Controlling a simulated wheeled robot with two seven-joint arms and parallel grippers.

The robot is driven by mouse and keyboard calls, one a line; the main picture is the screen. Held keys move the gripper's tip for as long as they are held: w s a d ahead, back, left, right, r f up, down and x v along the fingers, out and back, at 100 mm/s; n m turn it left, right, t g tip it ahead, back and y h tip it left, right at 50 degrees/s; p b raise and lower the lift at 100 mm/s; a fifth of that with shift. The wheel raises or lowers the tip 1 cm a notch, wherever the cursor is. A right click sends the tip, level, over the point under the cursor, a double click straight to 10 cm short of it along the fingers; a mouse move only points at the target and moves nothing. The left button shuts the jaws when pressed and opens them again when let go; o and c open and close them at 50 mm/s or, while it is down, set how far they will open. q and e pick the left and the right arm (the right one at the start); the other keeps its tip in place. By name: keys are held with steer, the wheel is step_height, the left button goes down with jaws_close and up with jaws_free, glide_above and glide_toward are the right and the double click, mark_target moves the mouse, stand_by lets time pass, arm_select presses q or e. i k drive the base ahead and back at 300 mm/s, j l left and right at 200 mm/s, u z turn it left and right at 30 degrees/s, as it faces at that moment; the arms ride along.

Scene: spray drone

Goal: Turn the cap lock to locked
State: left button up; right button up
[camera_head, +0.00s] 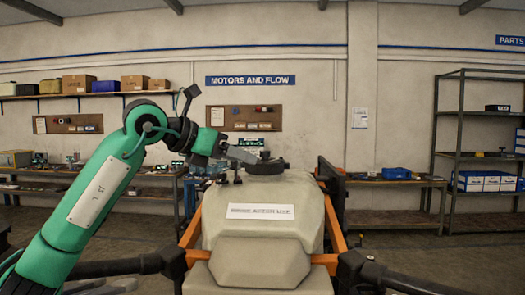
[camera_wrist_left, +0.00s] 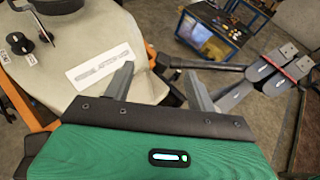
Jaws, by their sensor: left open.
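The spray drone's beige tank (camera_head: 262,215) stands in the middle of the head view, with a white label on its front. A round black filler cap (camera_head: 265,167) sits on top; part of it shows in the left wrist view (camera_wrist_left: 60,4).
Orange frame bars (camera_head: 335,200) flank the tank, and dark drone arms (camera_head: 120,266) spread at the front. Dark folded parts with red bands (camera_wrist_left: 268,80) lie to the right in the wrist view. Benches (camera_head: 395,182) and shelves stand along the back wall.

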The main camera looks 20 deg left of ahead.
mark_target(264, 154)
steer(key=i+j, duration=0.2)
steer(key=i, duration=0.15)
steer(key=i+j, duration=0.2)
steer(key=i, duration=0.15)
steer(key=i+j, duration=0.2)
steer(key=i, duration=0.2)
